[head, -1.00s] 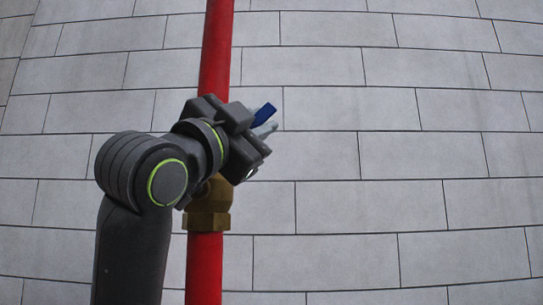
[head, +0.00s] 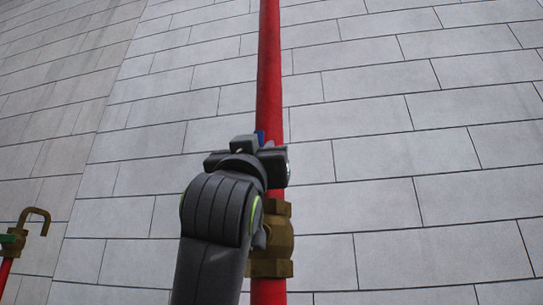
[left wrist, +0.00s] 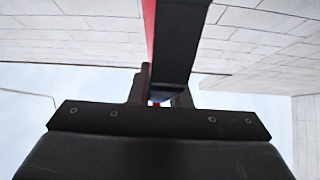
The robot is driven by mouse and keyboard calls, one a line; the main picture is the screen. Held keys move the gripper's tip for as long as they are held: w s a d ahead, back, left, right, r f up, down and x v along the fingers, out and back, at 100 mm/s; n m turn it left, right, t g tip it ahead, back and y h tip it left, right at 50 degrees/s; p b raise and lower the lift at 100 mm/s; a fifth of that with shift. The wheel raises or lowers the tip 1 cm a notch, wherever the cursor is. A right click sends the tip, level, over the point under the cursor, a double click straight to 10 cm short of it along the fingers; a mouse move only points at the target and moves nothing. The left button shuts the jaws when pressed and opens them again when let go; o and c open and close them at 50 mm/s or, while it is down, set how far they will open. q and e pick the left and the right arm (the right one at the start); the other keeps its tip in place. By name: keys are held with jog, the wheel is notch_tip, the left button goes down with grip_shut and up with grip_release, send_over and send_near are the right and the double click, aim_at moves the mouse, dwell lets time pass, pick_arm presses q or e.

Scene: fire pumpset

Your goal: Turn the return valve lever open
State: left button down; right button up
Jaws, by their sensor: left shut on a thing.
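The brass return valve (head: 272,240) sits on the upright red pipe (head: 270,75), just right of my left arm in the head view. My left gripper (head: 262,150) is over the pipe just above the valve body, shut on the blue lever (head: 260,136). Only a small blue bit of the lever shows above the jaws; the rest is hidden by the gripper. In the left wrist view, my left gripper (left wrist: 158,88) reaches away, with a bit of blue lever (left wrist: 166,97) between its dark parts. My right gripper is not in view.
A grey block wall (head: 400,150) stands behind the pipe. Another brass fitting with a hooked spout (head: 34,220) is at the far left, on a red pipe. The space right of the valve is clear.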

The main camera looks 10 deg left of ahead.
pick_arm(q)
jog(key=shift+w+a+f+n+y, duration=0.1)
jog(key=shift+a+f+n+y, duration=0.1)
jog(key=shift+n+y, duration=0.45)
jog(key=c, duration=1.3)
grip_release()
jog(key=shift+a, duration=0.1)
jog(key=shift+c, duration=0.2)
jog(key=shift+r, duration=0.1)
jog(key=shift+s+f, duration=0.25)
jog(key=b+v, duration=0.8)
jog(key=v, duration=0.9)
